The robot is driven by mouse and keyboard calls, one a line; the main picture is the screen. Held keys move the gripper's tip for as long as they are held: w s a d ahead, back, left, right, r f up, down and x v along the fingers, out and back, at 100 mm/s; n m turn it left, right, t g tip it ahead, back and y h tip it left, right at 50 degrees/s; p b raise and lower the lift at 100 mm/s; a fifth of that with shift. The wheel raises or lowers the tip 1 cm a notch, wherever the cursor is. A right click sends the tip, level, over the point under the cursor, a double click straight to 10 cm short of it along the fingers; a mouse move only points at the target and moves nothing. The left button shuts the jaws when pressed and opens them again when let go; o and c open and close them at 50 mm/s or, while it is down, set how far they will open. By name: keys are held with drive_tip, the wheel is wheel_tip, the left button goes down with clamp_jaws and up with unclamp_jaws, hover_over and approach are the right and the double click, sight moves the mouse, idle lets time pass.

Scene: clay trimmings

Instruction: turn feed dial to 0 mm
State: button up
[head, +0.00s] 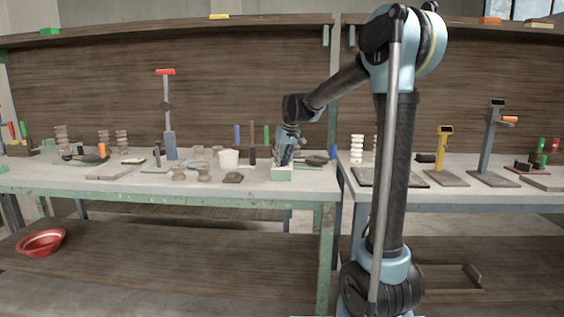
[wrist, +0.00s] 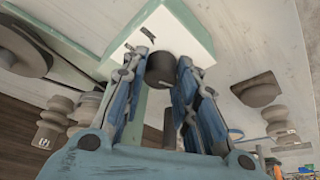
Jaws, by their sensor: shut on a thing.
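A small box (head: 283,173) with a pale face and green sides sits near the front edge of the left bench. In the wrist view its white face (wrist: 195,42) carries a dark round dial knob (wrist: 160,70) and a dark mark too small to read. My gripper (head: 286,160) points down at the box from above. In the wrist view my gripper (wrist: 163,62) has one blue finger on each side of the knob and is shut on it. The knob's pointer and setting cannot be made out. The knob is hidden in the head view.
A white cup (head: 229,159), small clay pots (head: 203,173) and a dark lump (head: 233,178) stand left of the box. Upright coloured-handled tools (head: 252,146) stand behind. A dark flat disc (head: 316,161) lies to the right. A red bowl (head: 41,242) is on the lower shelf.

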drive_tip(key=shift+d+n, duration=0.1)
drive_tip(key=shift+n, duration=0.2)
drive_tip(key=o, duration=1.1)
drive_tip(key=shift+c, duration=0.2)
drive_tip(key=shift+r, duration=0.15)
drive_tip(key=v, duration=1.1)
drive_tip(key=shift+d+r, duration=0.2)
drive_tip(key=shift+r, duration=0.1)
